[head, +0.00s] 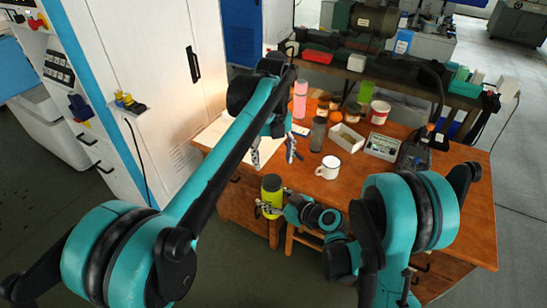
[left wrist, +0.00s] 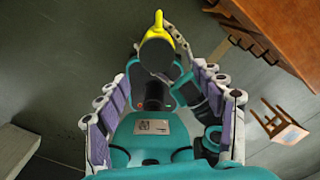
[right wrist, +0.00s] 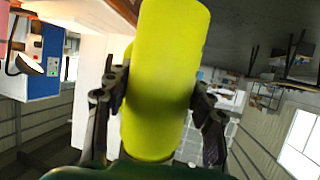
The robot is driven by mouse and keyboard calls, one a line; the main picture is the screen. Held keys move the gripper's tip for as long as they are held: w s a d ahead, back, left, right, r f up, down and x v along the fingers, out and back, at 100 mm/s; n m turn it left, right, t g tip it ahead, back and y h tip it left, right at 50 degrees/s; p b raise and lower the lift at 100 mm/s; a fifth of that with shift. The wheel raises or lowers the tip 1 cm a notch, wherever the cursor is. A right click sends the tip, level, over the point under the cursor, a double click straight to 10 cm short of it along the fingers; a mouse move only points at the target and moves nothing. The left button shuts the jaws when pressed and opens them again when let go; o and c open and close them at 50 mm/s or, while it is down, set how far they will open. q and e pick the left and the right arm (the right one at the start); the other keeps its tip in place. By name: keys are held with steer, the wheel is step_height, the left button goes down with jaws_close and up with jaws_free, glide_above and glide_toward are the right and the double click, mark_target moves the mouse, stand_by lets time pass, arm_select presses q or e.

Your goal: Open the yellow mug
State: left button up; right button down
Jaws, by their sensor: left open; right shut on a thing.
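The yellow mug (head: 272,192) has a dark lid and is held in the air in front of the wooden table's near left edge. My right gripper (head: 270,208) is shut on its side; in the right wrist view its fingers lie on both sides of the yellow body (right wrist: 165,80). My left gripper (head: 274,158) is open and empty above the mug, fingers pointing down. In the left wrist view the round dark lid (left wrist: 156,52) shows beyond and between the open fingers, with a yellow part of the mug (left wrist: 158,22) behind it. The lid appears to be on.
On the wooden table (head: 455,205) stand a white mug (head: 328,168), a grey bottle (head: 318,134), a pink bottle (head: 300,100), an open box (head: 347,137) and several jars. A white cabinet (head: 160,60) stands at the left.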

mark_target(274, 180)
arm_select(q)
step_height(274, 180, down, 8)
stand_by(0.5)
